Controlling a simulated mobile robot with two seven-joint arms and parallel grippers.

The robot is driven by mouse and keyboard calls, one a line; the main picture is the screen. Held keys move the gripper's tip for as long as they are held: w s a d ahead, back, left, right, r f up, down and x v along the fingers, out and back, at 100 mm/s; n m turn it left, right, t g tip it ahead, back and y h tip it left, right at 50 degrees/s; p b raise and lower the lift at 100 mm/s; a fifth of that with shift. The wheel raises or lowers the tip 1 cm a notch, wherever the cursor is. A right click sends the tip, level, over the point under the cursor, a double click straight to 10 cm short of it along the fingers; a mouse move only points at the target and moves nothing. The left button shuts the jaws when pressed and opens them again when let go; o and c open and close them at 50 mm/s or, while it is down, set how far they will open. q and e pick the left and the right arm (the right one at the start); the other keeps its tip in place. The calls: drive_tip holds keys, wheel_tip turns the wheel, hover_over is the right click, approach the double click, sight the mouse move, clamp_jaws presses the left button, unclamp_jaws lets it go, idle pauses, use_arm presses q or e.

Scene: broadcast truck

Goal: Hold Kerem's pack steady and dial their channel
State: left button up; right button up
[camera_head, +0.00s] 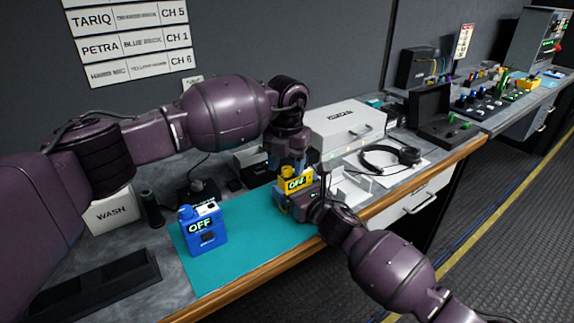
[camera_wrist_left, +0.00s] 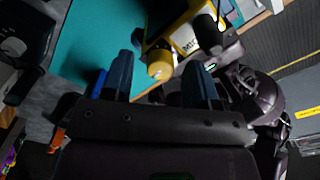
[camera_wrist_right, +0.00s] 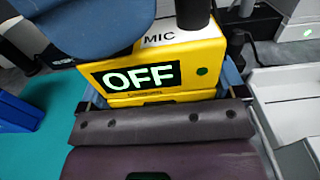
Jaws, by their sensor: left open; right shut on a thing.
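The yellow pack (camera_head: 297,183) stands on the teal mat (camera_head: 240,245) and its screen reads OFF. It also shows in the right wrist view (camera_wrist_right: 190,65), with MIC on its top. My right gripper (camera_wrist_right: 165,100) is shut on the yellow pack low at its sides. My left gripper (camera_head: 287,165) is open above the pack, pointing down. In the left wrist view the yellow knob (camera_wrist_left: 160,66) lies between and just beyond its fingertips. A blue pack (camera_head: 203,232), also reading OFF, stands on the mat to the left. The wall list (camera_head: 130,42) shows Tariq CH 5 and Petra CH 1; no Kerem row is in view.
A white case (camera_head: 346,122) stands behind the yellow pack. Headphones (camera_head: 390,157) lie to the right. A black tray (camera_head: 95,285) and a WASH box (camera_head: 113,212) are at left. The mat between the two packs is clear. The wooden bench edge (camera_head: 245,283) runs along the front.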

use_arm(q)
drive_tip(key=shift+f, duration=0.25)
drive_tip(key=c, duration=0.9)
drive_tip(key=shift+c, duration=0.2)
drive_tip(key=shift+m, duration=0.3)
drive_tip(key=m, duration=1.1)
